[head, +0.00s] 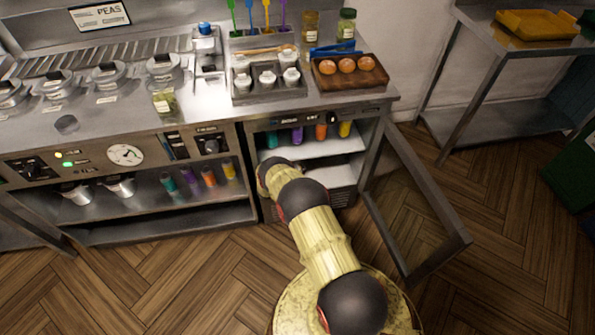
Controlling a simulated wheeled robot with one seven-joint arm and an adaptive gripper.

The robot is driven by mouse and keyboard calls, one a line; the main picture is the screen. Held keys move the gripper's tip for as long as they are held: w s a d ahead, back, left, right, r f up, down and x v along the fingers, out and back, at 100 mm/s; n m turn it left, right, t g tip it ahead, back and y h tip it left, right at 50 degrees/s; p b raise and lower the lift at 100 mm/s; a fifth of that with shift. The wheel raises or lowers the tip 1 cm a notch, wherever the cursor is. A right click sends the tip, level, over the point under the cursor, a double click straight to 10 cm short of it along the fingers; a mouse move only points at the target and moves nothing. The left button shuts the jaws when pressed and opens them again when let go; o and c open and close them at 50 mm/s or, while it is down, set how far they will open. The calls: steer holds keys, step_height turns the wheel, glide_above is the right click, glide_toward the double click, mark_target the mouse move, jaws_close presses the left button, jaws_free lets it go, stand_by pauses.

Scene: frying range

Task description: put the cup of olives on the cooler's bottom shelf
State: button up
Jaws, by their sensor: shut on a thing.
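The cooler (257,144) is under the counter, with its glass door (412,200) swung open to the right. Its upper shelf (330,147) holds several coloured bottles. Its bottom shelf (331,174) shows in part to the right of my arm. My arm reaches forward to the left part of the cooler opening. My gripper is hidden behind the wrist, so neither its jaws nor anything in them shows. A clear cup with green contents and a pale label (164,102) stands on the counter left of the cooler. I cannot tell whether these are olives.
The open door and its frame bound the right side of the opening. Left of the cooler, an open shelf holds metal pots (119,186) and coloured bottles. On the counter are a brown tray (375,84) and a grey caddy (242,99). The wooden floor (160,275) is clear.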

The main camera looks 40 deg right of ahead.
steer(key=shift+w+d, duration=0.2)
steer(key=shift+w, duration=0.1)
steer(key=f+b, duration=0.1)
steer(key=f, duration=0.1)
steer(key=f+b, duration=0.1)
steer(key=shift+w+d+f+b, duration=0.2)
steer(key=shift+w+f+b, duration=0.1)
steer(key=shift+w+b, duration=0.05)
steer(key=shift+r, duration=0.1)
steer(key=o, duration=1.2)
